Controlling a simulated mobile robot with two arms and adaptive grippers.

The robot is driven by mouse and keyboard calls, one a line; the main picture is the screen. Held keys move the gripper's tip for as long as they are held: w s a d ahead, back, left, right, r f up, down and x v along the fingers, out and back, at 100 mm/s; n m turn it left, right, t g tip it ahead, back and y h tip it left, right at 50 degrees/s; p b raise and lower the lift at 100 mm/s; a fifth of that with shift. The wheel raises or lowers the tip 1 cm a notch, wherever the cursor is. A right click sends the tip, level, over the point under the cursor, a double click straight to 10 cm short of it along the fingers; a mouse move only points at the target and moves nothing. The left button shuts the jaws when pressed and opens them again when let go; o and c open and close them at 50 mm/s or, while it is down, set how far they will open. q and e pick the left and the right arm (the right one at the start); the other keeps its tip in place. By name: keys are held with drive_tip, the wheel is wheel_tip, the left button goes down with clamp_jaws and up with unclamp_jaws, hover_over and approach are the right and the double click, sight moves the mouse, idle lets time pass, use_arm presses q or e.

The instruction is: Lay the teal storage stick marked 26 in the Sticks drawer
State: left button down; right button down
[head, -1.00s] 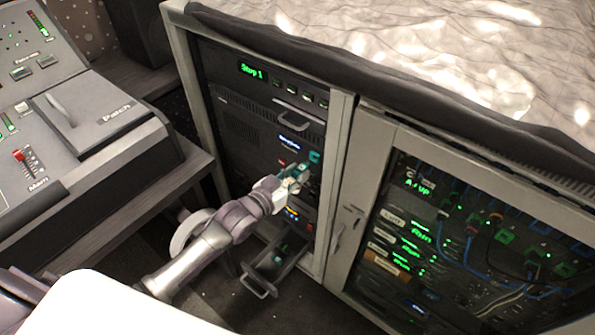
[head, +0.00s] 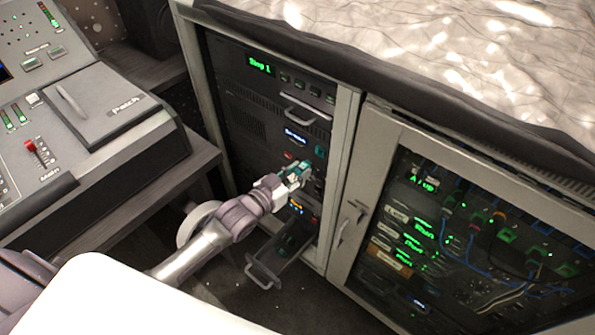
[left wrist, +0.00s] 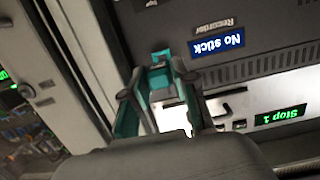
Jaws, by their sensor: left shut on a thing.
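My left gripper (head: 295,175) is shut on a teal stick in front of the rack in the left cabinet. In the left wrist view the teal stick (left wrist: 160,75) shows between the fingertips; its number is not readable. A blue display there reads "No stick" (left wrist: 217,44), under a "Recorder" label in that upside-down view. Below the gripper, a low drawer (head: 271,262) stands pulled out, with its handle at the front. Its inside is dark, with a small teal patch that I cannot make out. Its label is not readable. My right gripper is not in view.
Another teal piece (head: 320,151) sits on the rack panel right of the gripper. A closed glass door (head: 470,235) covers the right cabinet. A mixing desk (head: 75,150) stands at left. Dark floor is free in front of the drawer.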

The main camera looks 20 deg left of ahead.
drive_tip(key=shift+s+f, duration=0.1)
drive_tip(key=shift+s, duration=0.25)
